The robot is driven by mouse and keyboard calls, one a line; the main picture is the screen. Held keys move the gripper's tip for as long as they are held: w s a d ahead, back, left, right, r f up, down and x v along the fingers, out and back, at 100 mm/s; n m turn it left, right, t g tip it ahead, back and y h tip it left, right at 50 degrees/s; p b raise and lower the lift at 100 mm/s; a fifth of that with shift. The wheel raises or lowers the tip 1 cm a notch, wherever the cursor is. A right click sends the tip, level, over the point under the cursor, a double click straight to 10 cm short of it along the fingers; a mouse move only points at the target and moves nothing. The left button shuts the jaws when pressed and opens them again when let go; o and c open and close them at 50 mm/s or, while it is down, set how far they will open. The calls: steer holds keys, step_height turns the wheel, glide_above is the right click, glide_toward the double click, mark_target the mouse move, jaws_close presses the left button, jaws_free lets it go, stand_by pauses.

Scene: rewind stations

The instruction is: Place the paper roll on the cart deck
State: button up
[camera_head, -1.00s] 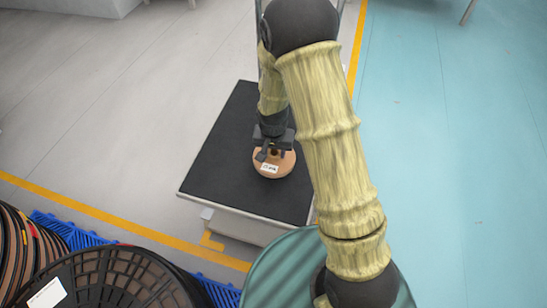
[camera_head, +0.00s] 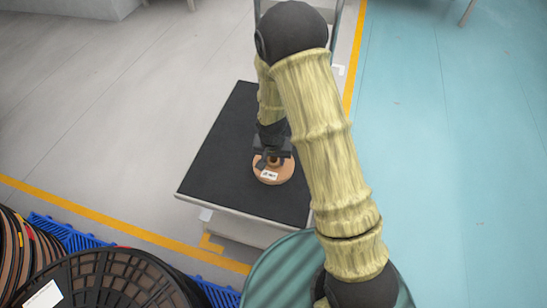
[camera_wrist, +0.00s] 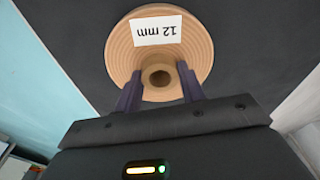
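The paper roll (camera_head: 273,173) is a tan, round roll with a raised hollow core and a white label. It is at the black cart deck (camera_head: 225,160), right of the deck's middle. I cannot tell whether it touches the deck or hangs just above it. My gripper (camera_head: 272,158) points down over the roll. In the wrist view, the fingers (camera_wrist: 160,77) sit on either side of the core, close against it, and the roll (camera_wrist: 196,52) shows its "12 mm" label upside down. The far side of the core is partly hidden in the head view.
Large dark reels (camera_head: 105,280) stand on a blue pallet (camera_head: 70,234) at the lower left. A green ribbed round surface (camera_head: 275,272) is at the bottom middle. The cart's handle frame rises at the deck's far end, behind my arm. The deck's left part is bare.

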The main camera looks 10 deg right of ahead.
mark_target(273, 164)
steer(key=o, duration=0.4)
step_height(273, 164, up, 12)
steer(key=s+p, duration=0.1)
steer(key=p, duration=0.2)
steer(key=shift+s+a+p, duration=0.15)
steer(key=shift+s+p, duration=0.05)
steer(key=shift+p, duration=0.15)
steer(key=shift+r, duration=0.1)
steer(key=s+d+r+n+t, duration=0.1)
steer(key=s+d+r+n, duration=0.1)
steer(key=s+d+r, duration=0.8)
steer(key=shift+s+r+n, duration=0.4)
steer(key=shift+s+r, duration=0.25)
steer(key=shift+s, duration=0.35)
